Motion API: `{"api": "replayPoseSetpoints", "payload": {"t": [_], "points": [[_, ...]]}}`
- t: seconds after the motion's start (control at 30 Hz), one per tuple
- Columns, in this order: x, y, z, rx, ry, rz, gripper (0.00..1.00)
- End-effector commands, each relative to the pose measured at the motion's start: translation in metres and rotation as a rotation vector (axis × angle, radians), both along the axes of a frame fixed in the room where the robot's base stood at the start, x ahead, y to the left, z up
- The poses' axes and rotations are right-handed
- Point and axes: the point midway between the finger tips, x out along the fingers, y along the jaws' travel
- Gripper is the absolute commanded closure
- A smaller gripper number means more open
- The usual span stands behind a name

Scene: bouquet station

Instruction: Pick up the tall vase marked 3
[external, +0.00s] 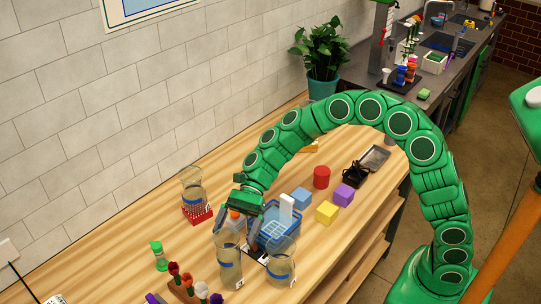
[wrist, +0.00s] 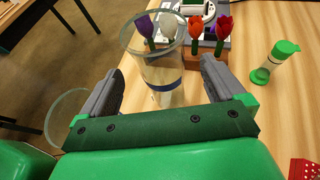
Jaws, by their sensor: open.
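A tall clear glass vase with a blue band (external: 229,266) stands on the wooden table near the front. It also shows in the wrist view (wrist: 160,78), between the two fingers of my gripper (wrist: 164,66). In the external view my gripper (external: 238,222) points down at this vase's upper part. It is open, with a finger on either side; contact with the glass cannot be told. A second blue-banded glass vase (external: 282,268) stands just right of it, and a third (external: 194,184) stands on a red stand further back. Their small white labels are too small to read.
Flowers in a wooden block (external: 184,288) stand close to the left, with a green-capped bottle (external: 159,260). A blue basket (external: 276,228) and coloured blocks (external: 327,211) lie behind and to the right. Bare table (external: 120,240) lies at left.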

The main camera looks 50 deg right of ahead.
Motion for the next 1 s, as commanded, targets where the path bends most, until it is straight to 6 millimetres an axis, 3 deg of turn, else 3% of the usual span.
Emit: {"api": "replayPoseSetpoints", "payload": {"t": [0.6,0.83,1.0], "points": [[-0.018,0.05,-0.027,0.0,0.0,0.001,0.03],[-0.017,0.051,-0.027,-0.001,-0.002,-0.001,0.03],[-0.017,0.051,-0.028,-0.001,-0.001,-0.001,0.28]]}}
